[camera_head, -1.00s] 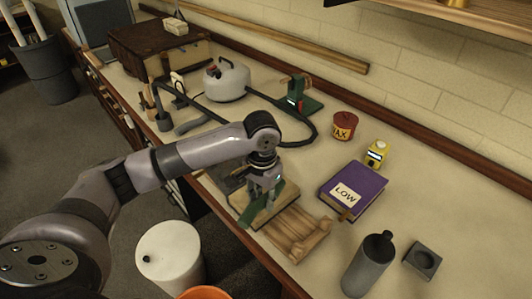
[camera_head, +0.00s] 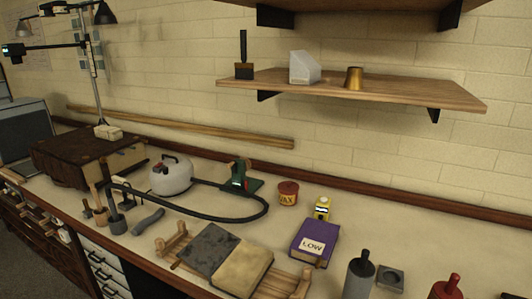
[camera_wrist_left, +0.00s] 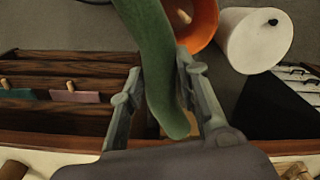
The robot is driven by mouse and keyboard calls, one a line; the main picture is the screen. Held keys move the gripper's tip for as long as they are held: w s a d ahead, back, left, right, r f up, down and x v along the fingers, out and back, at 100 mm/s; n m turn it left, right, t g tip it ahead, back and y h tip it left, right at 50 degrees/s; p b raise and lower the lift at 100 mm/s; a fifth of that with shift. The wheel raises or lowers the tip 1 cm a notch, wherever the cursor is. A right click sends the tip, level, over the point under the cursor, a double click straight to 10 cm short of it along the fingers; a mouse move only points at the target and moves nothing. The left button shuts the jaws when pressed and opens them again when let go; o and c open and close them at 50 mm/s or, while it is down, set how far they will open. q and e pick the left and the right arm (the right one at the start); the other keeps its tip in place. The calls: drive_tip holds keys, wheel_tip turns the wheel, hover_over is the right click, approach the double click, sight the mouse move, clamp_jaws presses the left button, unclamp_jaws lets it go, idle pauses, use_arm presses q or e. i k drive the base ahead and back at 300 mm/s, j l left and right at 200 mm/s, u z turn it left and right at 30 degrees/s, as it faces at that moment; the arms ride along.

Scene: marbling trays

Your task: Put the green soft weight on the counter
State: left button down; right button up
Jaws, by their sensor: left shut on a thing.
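The green soft weight (camera_wrist_left: 152,45) is a long, curved, dark green piece in the left wrist view. My left gripper (camera_wrist_left: 162,90) is shut on it, with one finger on each side. The weight hangs over the area in front of the counter, not touching it as far as I can see; its far end is cut off by the frame. The counter (camera_head: 400,240) is a long pale top in the head view. Neither gripper shows in the head view now.
An orange bucket (camera_wrist_left: 203,22) and white drum (camera_wrist_left: 250,40) stand below.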

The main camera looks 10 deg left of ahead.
sight(157, 234)
drive_tip(key=k+j+z, duration=0.25)
drive_tip(key=j, duration=0.3)
drive_tip(key=k+j+z, duration=0.25)
drive_tip(key=j, duration=0.3)
drive_tip(key=k+j+z, duration=0.25)
drive_tip(key=j, duration=0.2)
drive_tip(key=k+j+z, duration=0.25)
drive_tip(key=j, duration=0.2)
drive_tip(key=j+z, duration=0.15)
drive_tip(key=j, duration=0.3)
drive_tip(key=j+z, duration=0.15)
drive_tip(key=j, duration=0.25)
drive_tip(key=k+j+z, duration=0.15)
drive_tip(key=j, duration=0.3)
drive_tip(key=j+z, duration=0.1)
drive_tip(key=j, duration=0.3)
drive_tip(key=k+j+z, duration=0.15)
drive_tip(key=j, duration=0.25)
drive_tip(key=k+j+z, duration=0.15)
drive_tip(key=j, duration=0.25)
drive_tip(key=k+j+z, duration=0.15)
drive_tip(key=j, duration=0.25)
drive_tip(key=j+z, duration=0.15)
drive_tip(key=j, duration=1)
drive_tip(key=k, duration=0.05)
